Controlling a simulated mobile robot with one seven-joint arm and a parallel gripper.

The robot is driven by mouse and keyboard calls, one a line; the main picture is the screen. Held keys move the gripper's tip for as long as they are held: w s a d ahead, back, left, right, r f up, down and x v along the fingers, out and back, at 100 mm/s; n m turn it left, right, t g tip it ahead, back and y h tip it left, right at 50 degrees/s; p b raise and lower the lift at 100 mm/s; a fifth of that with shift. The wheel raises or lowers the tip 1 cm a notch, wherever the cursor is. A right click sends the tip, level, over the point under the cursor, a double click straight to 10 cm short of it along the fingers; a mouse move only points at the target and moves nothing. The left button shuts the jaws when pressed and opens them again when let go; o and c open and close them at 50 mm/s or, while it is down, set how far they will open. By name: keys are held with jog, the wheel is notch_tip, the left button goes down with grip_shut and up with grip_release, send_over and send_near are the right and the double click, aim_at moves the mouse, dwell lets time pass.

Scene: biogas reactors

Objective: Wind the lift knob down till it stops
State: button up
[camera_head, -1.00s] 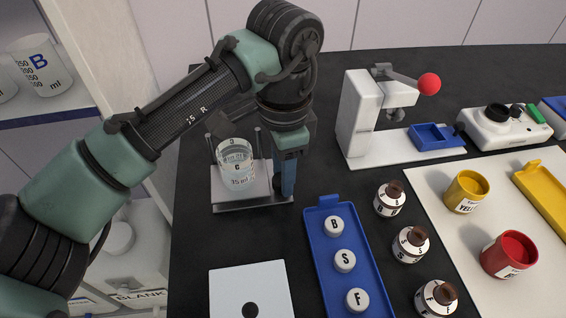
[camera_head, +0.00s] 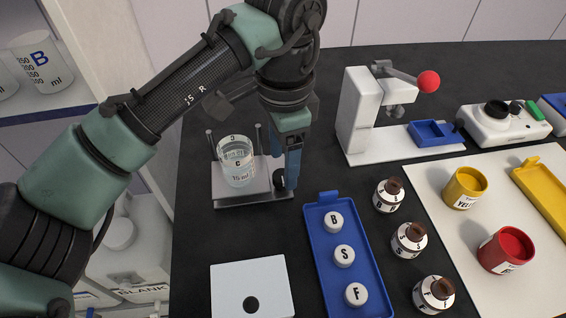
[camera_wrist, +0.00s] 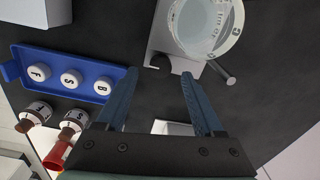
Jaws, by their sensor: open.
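The lift is a metal stand with a flat base plate (camera_head: 245,200) and thin upright rods, left of the middle. A clear beaker (camera_head: 237,162) marked C stands on it. The dark lift knob (camera_head: 279,180) sits at the stand's right side; it also shows in the wrist view (camera_wrist: 160,62), between and just beyond the fingertips. My gripper (camera_head: 290,180) points down beside the knob, its blue fingers overlapping in this view. In the wrist view my gripper (camera_wrist: 157,76) is open with nothing between its fingertips.
A blue tray (camera_head: 325,262) with white caps B, S and F lies in front, beside several brown-capped bottles (camera_head: 409,240). A white plate with a hole (camera_head: 252,282) lies front left. A white press with a red-ball lever (camera_head: 358,115) stands behind right.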

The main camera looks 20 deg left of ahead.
aim_at(283, 177)
notch_tip(283, 177, up, 10)
jog(key=p, duration=0.2)
jog(key=shift+r, duration=0.2)
jog(key=shift+s, duration=0.15)
